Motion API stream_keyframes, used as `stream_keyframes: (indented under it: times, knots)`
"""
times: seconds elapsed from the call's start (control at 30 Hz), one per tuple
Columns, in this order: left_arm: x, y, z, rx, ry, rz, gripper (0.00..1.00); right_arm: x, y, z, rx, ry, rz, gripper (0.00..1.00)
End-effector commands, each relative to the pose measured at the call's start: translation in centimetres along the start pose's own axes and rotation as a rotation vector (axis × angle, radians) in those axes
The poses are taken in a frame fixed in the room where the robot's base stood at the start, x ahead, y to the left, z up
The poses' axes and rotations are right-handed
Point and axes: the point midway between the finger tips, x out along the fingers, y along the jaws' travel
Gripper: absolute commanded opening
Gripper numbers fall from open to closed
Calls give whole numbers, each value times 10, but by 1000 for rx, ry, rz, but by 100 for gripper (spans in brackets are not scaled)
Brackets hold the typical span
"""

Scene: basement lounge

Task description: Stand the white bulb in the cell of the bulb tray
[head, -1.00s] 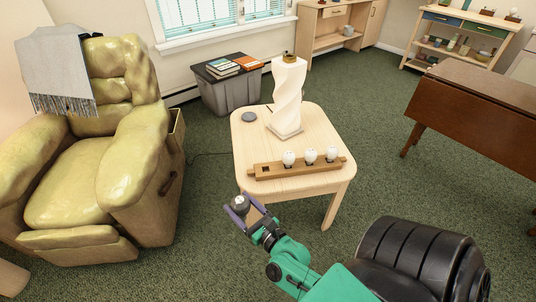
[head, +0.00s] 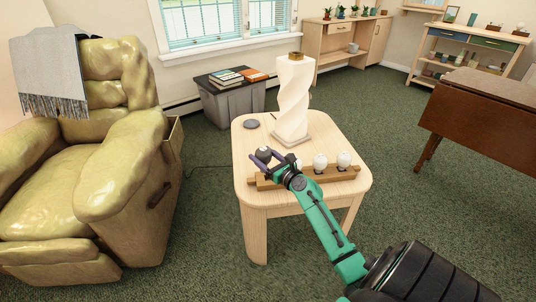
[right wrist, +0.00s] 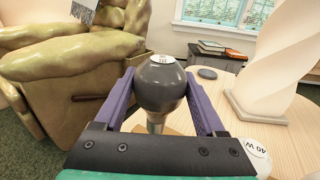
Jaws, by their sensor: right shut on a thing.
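My right gripper (head: 264,158) is shut on a dark grey bulb (head: 264,154) with a white label on top. In the right wrist view the bulb (right wrist: 160,88) is upright between the purple fingers (right wrist: 160,100), metal base down; it looks grey, not white. The wooden bulb tray (head: 348,174) lies on the side table. The held bulb is over the tray's left end, where my gripper hides the cell. White bulbs (head: 320,163) stand in the tray to the right; one is partly behind my gripper. A white bulb marked 40 W (right wrist: 258,150) is close to the right finger. My left gripper is not in view.
A white twisted lamp (head: 293,98) stands on the side table (head: 245,140) just behind the tray. A small grey disc (head: 251,124) lies at its back left. A yellow armchair (head: 110,170) is to the left, and a brown table (head: 480,105) to the right.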

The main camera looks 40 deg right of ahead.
Motion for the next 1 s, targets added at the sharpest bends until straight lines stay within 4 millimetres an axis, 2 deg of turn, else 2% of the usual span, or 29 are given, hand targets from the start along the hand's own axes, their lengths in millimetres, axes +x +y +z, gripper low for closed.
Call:
stream_keyframes:
  times: [0.03,0.2,0.57,0.7,0.77,1.0]
  knots:
    - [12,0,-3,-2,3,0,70,6,-10,-4,0,-6,-4,28]
    - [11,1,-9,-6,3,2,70,14,-32,8,-1,-1,-4,28]
    - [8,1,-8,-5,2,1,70,13,-33,13,0,2,-3,28]
    - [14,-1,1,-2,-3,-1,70,11,-33,15,3,3,-5,28]
    - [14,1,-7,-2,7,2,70,11,-33,5,2,3,-5,28]
    - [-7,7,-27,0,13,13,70,11,-33,-11,3,3,-5,28]
